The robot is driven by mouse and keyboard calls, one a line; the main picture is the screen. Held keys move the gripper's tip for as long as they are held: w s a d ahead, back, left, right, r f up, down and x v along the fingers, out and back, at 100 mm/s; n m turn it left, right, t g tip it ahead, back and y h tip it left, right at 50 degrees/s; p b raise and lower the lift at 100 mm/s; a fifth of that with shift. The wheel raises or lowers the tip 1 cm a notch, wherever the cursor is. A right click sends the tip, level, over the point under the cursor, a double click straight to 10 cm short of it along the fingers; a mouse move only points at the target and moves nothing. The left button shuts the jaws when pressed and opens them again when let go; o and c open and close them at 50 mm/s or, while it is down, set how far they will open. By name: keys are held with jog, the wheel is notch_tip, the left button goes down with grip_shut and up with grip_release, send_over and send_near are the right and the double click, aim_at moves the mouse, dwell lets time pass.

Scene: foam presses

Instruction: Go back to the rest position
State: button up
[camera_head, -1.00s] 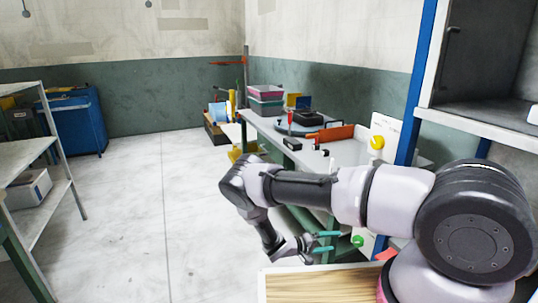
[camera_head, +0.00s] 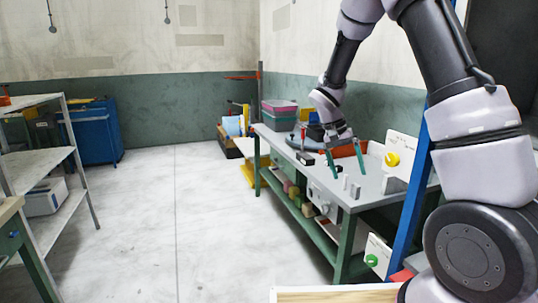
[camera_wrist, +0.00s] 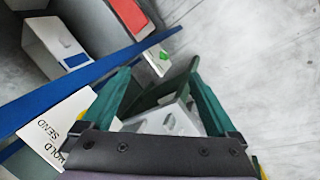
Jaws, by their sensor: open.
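My gripper (camera_head: 346,160) hangs from my raised arm in the head view, its two teal fingers pointing down and spread apart with nothing between them. In the picture it overlaps the grey top of the workbench (camera_head: 378,186); how high it is above the bench I cannot tell.
A white panel with a yellow knob (camera_head: 392,158) stands at the bench's right, near a blue post (camera_head: 411,190). A lower panel has a green button (camera_head: 372,260). Stacked bins (camera_head: 279,115) stand at the bench's far end. A shelf (camera_head: 45,170) is at left; the floor between is clear.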

jog(key=s+r+t+y, duration=0.6)
jog(key=s+r+t, duration=0.2)
jog(key=s+r, duration=1.3)
notch_tip(320, 180, up, 3)
jog(key=shift+s+d+r+n, duration=0.1)
jog(key=shift+s+d+n, duration=0.1)
jog(key=shift+d+n, duration=0.1)
